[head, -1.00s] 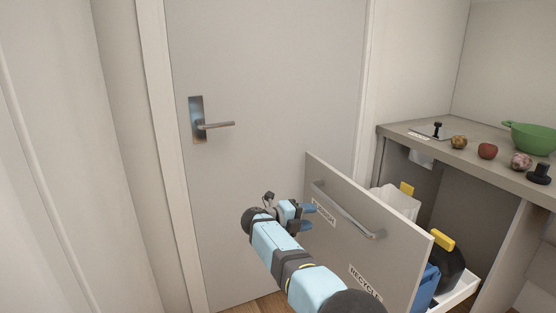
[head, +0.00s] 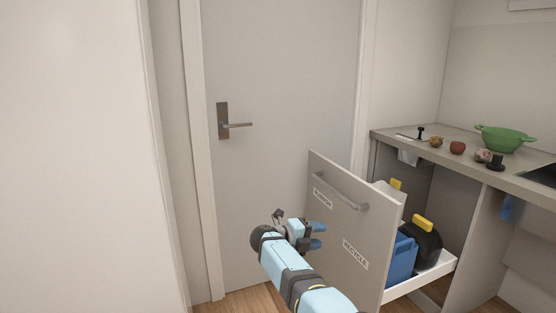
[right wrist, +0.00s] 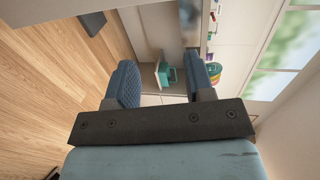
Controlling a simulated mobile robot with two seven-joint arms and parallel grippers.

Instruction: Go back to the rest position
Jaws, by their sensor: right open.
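My right gripper (head: 318,236) is in front of the pulled-out drawer front (head: 330,222), near its left lower part. Its two blue fingers are apart, with nothing between them. The right wrist view shows the same open fingers (right wrist: 165,85) with a gap between them, over a view of the floor and a far part of the room. The drawer's grey bar handle (head: 340,192) is above and to the right of the gripper, and the gripper is not on it. My left gripper does not show.
The drawer stands out from the counter (head: 450,155), with a blue bin (head: 401,258) and a black bin (head: 430,250) inside. A green pot (head: 503,139) and several small items stand on the counter. A closed door (head: 280,120) is behind. Wooden floor (head: 245,299) shows below it.

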